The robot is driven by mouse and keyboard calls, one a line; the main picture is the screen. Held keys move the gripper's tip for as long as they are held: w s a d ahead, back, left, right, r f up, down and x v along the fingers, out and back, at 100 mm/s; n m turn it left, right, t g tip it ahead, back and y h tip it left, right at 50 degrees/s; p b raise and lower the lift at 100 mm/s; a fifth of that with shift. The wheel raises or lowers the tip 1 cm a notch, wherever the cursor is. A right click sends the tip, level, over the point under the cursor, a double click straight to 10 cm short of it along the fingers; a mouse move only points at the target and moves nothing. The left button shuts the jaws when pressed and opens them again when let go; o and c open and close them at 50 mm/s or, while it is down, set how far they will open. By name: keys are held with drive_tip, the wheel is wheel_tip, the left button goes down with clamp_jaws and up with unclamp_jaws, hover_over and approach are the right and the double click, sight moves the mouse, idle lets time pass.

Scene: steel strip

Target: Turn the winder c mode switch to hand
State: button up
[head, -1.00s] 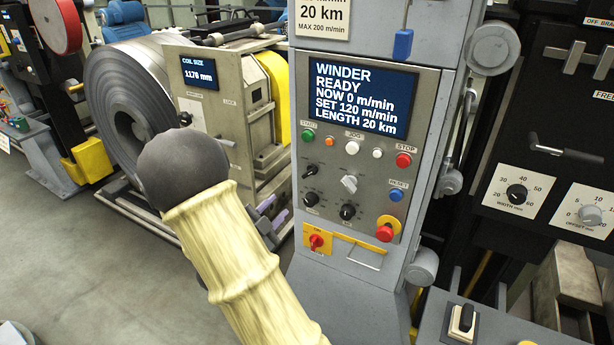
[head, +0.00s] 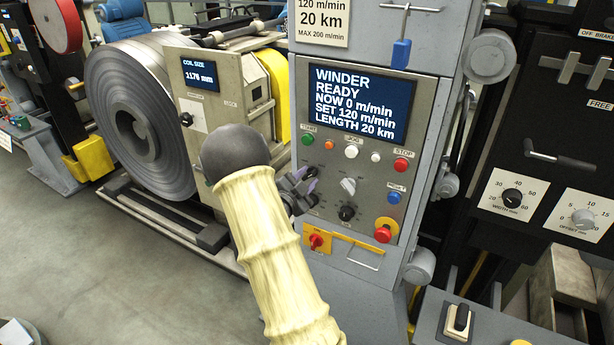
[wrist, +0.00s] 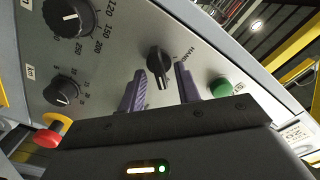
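The winder c mode switch (wrist: 159,62) is a black knob on the grey panel in the wrist view, with the word HAND printed at its right. Its grip ridge runs roughly up and down in that picture; I cannot tell which end points. My gripper (wrist: 160,82) is open, its two purple fingers either side of the knob and apart from it. In the head view my gripper (head: 309,180) is in front of the left part of the winder panel (head: 322,215) and hides the switch there. The winder display (head: 359,104) reads READY, NOW 0 m/min.
A green button (wrist: 222,87) is close right of the fingers in the wrist view. Two black dials (wrist: 70,15) and a red emergency button (wrist: 48,135) are on the left. In the head view a coil (head: 140,125) stands left of my arm. A yellow-backed red switch (head: 316,241) is below.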

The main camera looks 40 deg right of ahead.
drive_tip(key=shift+w+d, duration=0.1)
drive_tip(key=shift+d, duration=0.15)
clamp_jaws()
